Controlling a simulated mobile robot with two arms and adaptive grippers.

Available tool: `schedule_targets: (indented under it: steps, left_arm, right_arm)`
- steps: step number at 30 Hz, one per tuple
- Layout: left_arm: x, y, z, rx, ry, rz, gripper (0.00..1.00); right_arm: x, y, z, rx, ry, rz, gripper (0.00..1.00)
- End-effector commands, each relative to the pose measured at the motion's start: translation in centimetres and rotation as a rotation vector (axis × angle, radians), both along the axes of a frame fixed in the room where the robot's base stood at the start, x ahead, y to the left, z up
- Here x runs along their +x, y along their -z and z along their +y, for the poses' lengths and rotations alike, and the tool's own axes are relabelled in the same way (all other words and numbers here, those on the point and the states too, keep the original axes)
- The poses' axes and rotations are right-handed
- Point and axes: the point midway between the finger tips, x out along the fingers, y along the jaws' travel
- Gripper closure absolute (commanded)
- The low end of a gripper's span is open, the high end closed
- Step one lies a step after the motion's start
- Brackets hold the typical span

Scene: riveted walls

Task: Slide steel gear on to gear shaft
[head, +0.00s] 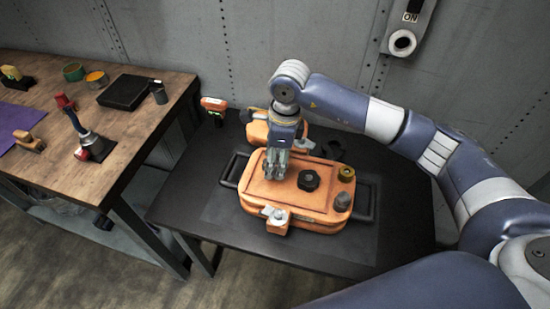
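An orange case (284,207) with black side handles lies on the black table. On the right part of its top are a dark knob-like part (308,180), a yellow brass-coloured part (346,174) and a small grey part (342,201). The grey part may be the steel gear, but it is too small to be sure. I cannot make out which part is the gear shaft. My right gripper (276,174) points down over the back left of the case top, left of these parts. Its fingers look close together; whether anything is between them is unclear. My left gripper is not in view.
Behind the case are another orange part (258,133) and an orange-and-black device (214,105). A wooden workbench (60,185) with tools, a black box (124,92) and tape rolls stands at the left. The black table (400,225) is clear right of the case.

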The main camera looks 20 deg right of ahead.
Motion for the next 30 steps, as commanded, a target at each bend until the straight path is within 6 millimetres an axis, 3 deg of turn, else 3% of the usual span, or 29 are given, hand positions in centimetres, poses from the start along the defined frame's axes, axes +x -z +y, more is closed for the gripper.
schedule_targets:
  steps: [24, 25, 27, 30]
  left_arm:
    - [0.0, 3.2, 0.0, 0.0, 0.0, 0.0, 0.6]
    - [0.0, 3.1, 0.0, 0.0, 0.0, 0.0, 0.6]
    - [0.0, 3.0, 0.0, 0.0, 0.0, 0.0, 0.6]
    - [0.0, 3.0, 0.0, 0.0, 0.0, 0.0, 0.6]
  right_arm:
    - [0.1, 3.4, 0.0, 0.0, 0.001, -0.002, 1.0]
    - [0.1, 3.2, 0.0, 0.001, 0.001, -0.002, 0.44]
    - [0.1, 3.2, 0.0, 0.0, 0.001, -0.002, 0.29]
    - [0.1, 3.2, 0.0, 0.001, 0.001, -0.001, 0.26]
